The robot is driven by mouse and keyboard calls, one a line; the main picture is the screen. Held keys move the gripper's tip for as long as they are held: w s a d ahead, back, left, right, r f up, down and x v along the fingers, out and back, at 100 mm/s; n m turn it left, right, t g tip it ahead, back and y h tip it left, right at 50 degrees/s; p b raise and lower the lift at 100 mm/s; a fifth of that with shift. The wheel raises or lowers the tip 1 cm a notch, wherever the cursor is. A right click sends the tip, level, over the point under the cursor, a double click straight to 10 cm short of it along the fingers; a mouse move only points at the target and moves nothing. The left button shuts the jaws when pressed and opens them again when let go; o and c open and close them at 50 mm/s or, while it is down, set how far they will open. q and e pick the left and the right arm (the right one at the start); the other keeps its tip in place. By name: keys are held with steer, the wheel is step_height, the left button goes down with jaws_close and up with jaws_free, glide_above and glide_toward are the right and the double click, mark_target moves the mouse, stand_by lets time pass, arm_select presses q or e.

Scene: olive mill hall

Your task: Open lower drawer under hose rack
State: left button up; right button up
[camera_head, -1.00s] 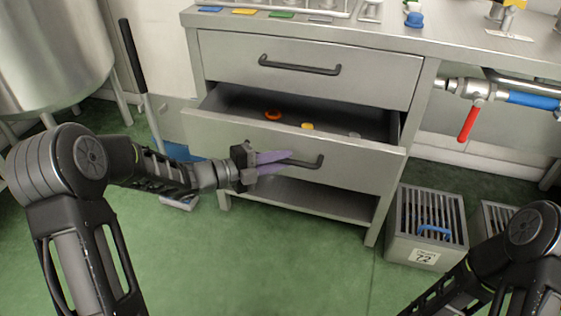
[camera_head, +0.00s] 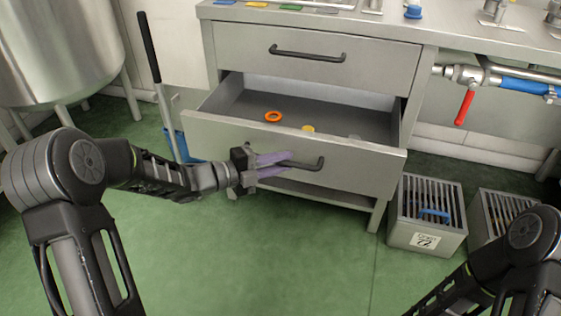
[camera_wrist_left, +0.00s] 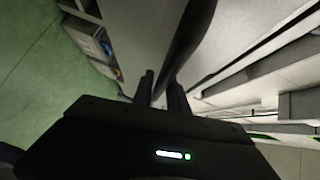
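The lower drawer (camera_head: 365,172) stands well out from the metal bench, below a closed upper drawer (camera_head: 380,62). Its dark bar handle (camera_head: 318,164) runs across the front. My left gripper (camera_head: 284,164) has its purple fingers closed around the left part of this handle. The left wrist view also shows the handle (camera_wrist_left: 190,35) passing between the two dark fingers (camera_wrist_left: 161,95). Inside the drawer lie an orange ring (camera_head: 273,117), a yellow piece (camera_head: 308,129) and a pale, indistinct item. My right arm shows at the lower right, but its gripper is out of view.
Slatted metal crates (camera_head: 428,215) stand on the floor right of the drawer. A pipe with a red lever (camera_head: 465,107) is above them. A steel tank (camera_head: 60,50) and a long-handled tool (camera_head: 150,48) stand at left. The green floor (camera_head: 250,260) in front is clear.

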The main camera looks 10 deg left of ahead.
arm_select(q)
steer(key=o, duration=0.3)
steer(key=p+v, duration=0.2)
steer(key=v, duration=0.5)
steer(key=shift+s+a+r, duration=0.15)
steer(key=shift+s+a, duration=0.05)
steer(key=shift+a, duration=0.1)
